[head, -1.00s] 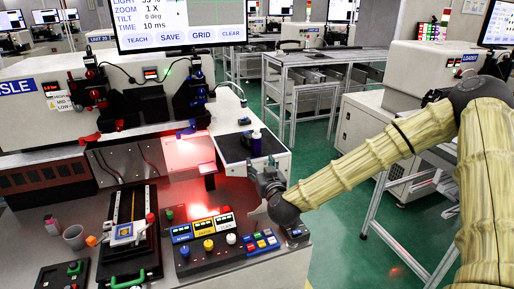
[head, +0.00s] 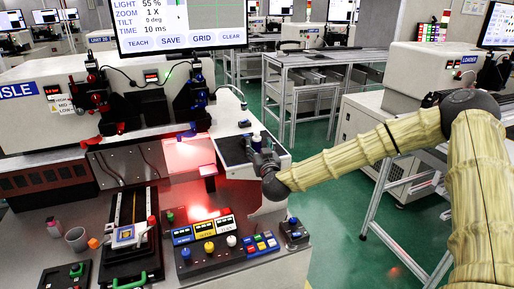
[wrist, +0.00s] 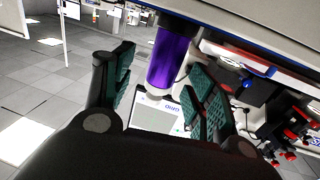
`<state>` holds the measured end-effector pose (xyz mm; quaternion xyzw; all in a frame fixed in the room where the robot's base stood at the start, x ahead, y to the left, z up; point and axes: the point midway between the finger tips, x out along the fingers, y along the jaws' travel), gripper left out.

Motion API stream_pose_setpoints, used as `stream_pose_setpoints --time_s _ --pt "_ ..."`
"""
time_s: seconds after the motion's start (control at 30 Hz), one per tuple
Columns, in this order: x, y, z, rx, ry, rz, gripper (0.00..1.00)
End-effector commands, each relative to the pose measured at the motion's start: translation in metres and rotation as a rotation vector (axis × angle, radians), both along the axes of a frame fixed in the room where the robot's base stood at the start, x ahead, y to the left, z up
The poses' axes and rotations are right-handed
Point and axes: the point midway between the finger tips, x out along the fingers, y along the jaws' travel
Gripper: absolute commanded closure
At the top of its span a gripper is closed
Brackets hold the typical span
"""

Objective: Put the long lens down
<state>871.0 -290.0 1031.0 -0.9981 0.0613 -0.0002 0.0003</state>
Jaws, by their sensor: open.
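The long lens, a purple cylinder, shows in the wrist view (wrist: 173,60) between my spread fingers, with gaps on both sides. In the head view my gripper (head: 264,158) is at the black pad (head: 233,150) on the white top right of the machine. There the lens stands on the pad and is mostly hidden by my gripper. My gripper is open, its green-padded fingers apart in the wrist view (wrist: 160,78).
A control box with coloured buttons (head: 208,250) and a small button box (head: 294,234) lie in front of my gripper. A black slide fixture (head: 130,235) and a grey cup (head: 76,239) are at left.

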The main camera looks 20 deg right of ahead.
Motion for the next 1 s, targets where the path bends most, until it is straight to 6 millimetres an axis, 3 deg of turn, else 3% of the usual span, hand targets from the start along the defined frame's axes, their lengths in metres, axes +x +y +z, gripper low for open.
stream_pose_setpoints --time_s 0.3,0.63,0.93,1.0 --pt "0.031 0.0 0.001 0.0 0.001 0.001 0.43" --pt "0.034 -0.001 0.001 0.0 0.0 0.001 0.45" --pt "0.034 -0.001 0.001 0.0 0.0 0.001 1.0" --pt "0.034 -0.001 0.002 0.0 -0.001 0.0 1.0"
